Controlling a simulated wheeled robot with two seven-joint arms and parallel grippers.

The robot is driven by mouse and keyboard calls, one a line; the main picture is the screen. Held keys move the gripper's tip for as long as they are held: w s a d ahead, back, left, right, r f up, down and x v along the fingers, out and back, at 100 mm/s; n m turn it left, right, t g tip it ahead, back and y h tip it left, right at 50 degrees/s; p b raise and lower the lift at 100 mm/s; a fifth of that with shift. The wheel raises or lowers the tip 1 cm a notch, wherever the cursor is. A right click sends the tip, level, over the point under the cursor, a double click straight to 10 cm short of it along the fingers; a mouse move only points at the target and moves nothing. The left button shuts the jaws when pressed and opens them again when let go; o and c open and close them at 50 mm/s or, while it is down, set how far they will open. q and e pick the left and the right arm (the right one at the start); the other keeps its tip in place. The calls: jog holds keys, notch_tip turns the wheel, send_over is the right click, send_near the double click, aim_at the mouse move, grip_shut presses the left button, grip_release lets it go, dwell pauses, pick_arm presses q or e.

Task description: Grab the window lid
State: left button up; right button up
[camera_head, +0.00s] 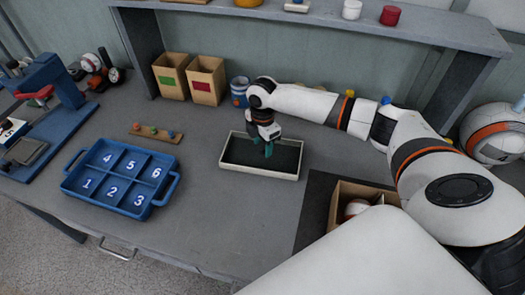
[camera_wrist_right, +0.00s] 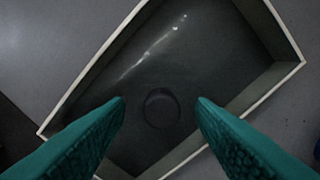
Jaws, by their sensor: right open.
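A dark, glossy panel, which looks like the window lid (camera_head: 287,157), lies inside a shallow cream-rimmed tray (camera_head: 257,172) in the middle of the table. In the right wrist view the lid (camera_wrist_right: 185,50) shows light streaks and a dark round knob or recess (camera_wrist_right: 162,108); I cannot tell which. My right gripper (camera_head: 268,149) points down over the tray. Its teal fingers are spread on either side of the round feature in the wrist view, with nothing between them. I cannot tell how far the fingertips are above the lid. My left gripper is not in view.
A blue numbered tray (camera_head: 148,203) stands left, with a wooden peg strip (camera_head: 156,133) behind it. Two cardboard boxes (camera_head: 190,76) and a blue cup (camera_head: 239,91) stand behind. An open box with balls (camera_head: 343,203) sits right. A blue press (camera_head: 50,95) is far left.

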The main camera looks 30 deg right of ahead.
jog(key=shift+f, duration=0.2)
jog(key=c, duration=1.1)
